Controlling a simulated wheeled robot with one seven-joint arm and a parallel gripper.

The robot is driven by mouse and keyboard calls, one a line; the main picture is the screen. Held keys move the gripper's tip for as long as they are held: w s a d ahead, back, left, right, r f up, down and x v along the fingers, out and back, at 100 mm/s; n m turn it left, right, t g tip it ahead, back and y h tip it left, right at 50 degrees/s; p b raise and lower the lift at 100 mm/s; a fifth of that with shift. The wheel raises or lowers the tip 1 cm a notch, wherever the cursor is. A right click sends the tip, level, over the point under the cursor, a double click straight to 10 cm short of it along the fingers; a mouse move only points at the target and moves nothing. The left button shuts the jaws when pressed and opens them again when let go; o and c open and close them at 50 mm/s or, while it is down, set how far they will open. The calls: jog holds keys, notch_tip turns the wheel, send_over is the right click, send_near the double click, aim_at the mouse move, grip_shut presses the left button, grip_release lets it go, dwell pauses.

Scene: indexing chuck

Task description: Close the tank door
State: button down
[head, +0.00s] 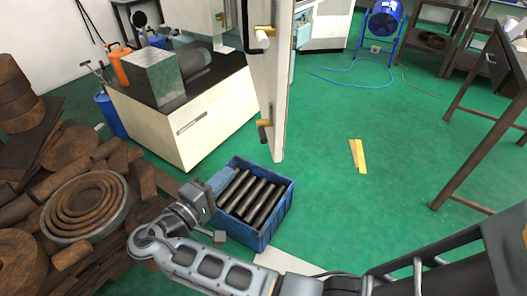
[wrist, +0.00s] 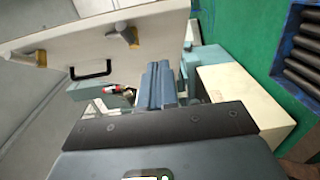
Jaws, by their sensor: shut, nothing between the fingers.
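The tank door (head: 268,90) appears to be the tall pale panel standing open, seen nearly edge-on in the head view. It carries brass-coloured fittings at its top and bottom. In the wrist view a pale panel with two similar grey-and-brass fittings (wrist: 122,35), likely the same door, crosses the upper left. My gripper (head: 226,174) is low, left of the door's lower end and above the blue crate. In the wrist view its fingers (wrist: 160,70) are together and empty, with a visible gap to the panel. The tank itself cannot be clearly made out.
A blue crate (head: 247,232) of dark bars stands on the floor below my gripper. A white cabinet (head: 185,135) with a dark top is behind it. Green floor to the right is mostly clear, up to a bench (head: 480,115).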

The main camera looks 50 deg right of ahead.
jog(key=p, duration=0.2)
send_near(273, 141)
jog(key=w+d, duration=0.2)
jog(key=w, duration=0.1)
jog(key=s+d, duration=0.1)
jog(key=s+d+p, duration=0.1)
jog(key=shift+s+d+r, duration=0.2)
jog(key=shift+d+r, duration=0.05)
jog(key=shift+d, duration=0.1)
jog(key=shift+s+d+f+p, duration=0.1)
jog(key=shift+s+d+p, duration=0.2)
jog(key=shift+s+d, duration=0.1)
